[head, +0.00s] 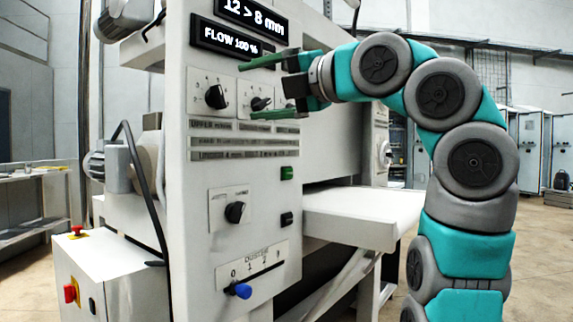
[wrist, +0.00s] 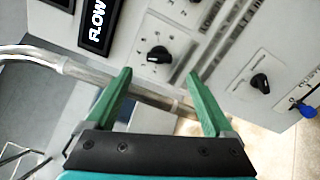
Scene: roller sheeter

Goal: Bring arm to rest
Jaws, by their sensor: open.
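My gripper (head: 262,88) has green fingers spread open with nothing between them. It is in front of the upper part of the white control panel (head: 203,150), near the row of black knobs. The upper left knob (head: 216,96) is uncovered, and another knob (head: 261,103) shows between the fingers in the head view. In the wrist view, the open gripper (wrist: 160,88) points at the machine's edge, with a black knob (wrist: 158,55) beyond the fingertips. My teal and grey arm is bent, rising on the right and reaching left to the panel.
A display (head: 228,40) reads "FLOW 100 %". Lower on the panel are another black knob (head: 235,212), a green button (head: 287,173) and a blue-tipped slider (head: 243,291). A white table (head: 365,215) juts out below my gripper. Open floor lies at the right.

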